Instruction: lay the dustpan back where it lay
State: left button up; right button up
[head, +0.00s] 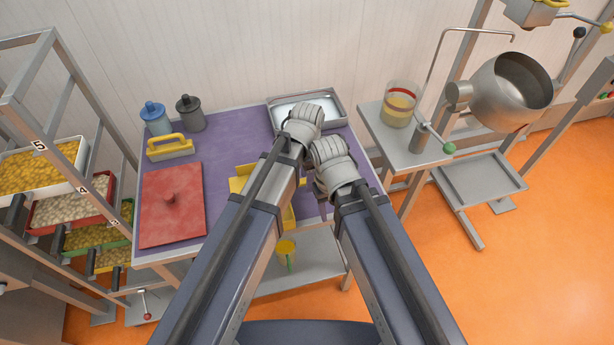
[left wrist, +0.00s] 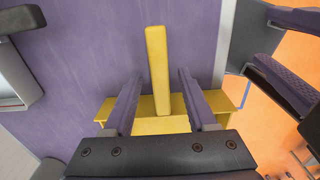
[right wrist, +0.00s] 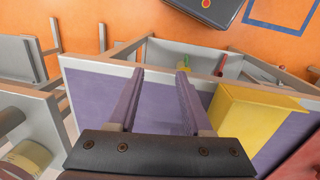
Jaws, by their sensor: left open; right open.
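The yellow dustpan (head: 241,185) lies on the purple table top (head: 225,150), partly hidden behind my left arm in the head view. In the left wrist view the dustpan's pan (left wrist: 222,106) lies below and its straight handle (left wrist: 156,60) stands out between the fingers. My left gripper (left wrist: 159,76) is open, one finger on each side of the handle, with gaps visible. My right gripper (right wrist: 158,76) is open and empty over the table's front part, beside the dustpan (right wrist: 248,120). In the head view my wrists hide most of both grippers.
A metal tray (head: 335,97) stands at the back. A jar (head: 399,105) and mixer stand right; a rack of bins (head: 70,205) stands left.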

pick_arm(q)
notch_tip(320, 180, up, 10)
jog(key=p, duration=0.9)
jog(key=shift+r, duration=0.2)
pick_arm(e)
notch_tip(320, 180, up, 10)
jog(key=shift+r, duration=0.25)
